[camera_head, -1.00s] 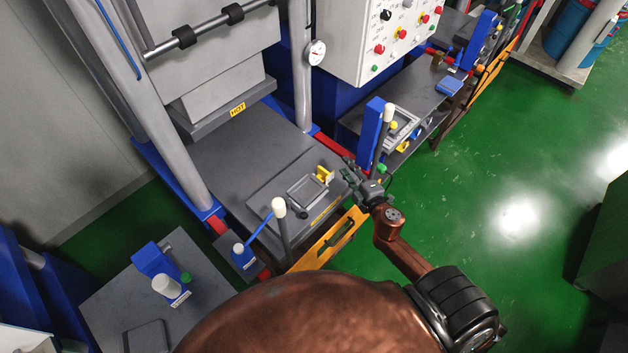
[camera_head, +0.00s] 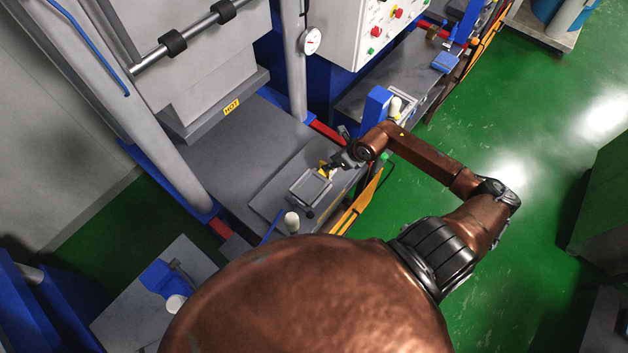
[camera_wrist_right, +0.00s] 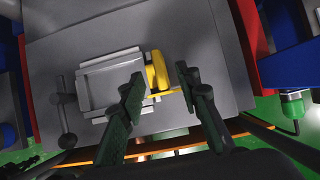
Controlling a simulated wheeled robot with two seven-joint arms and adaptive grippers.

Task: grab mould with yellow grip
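The mould is a grey, rectangular, open-topped frame (camera_head: 310,187) with a yellow grip (camera_head: 325,168) on one side. It lies on the grey plate of the press, and in the right wrist view the mould (camera_wrist_right: 108,82) is at the left with its yellow grip (camera_wrist_right: 157,72) on its right side. My right gripper (camera_head: 338,166) is at the yellow grip in the head view. In the right wrist view my right gripper (camera_wrist_right: 160,82) is open, one finger on each side of the grip. I cannot tell whether either finger touches it. My left gripper is not in view.
The press upper block with a "HOT" label (camera_head: 231,107) hangs behind the plate. A white-topped lever (camera_head: 291,222) stands in front of the mould. A grey control box (camera_head: 350,30) and blue-capped post (camera_head: 377,105) are to the right. Green floor (camera_head: 470,150) is clear.

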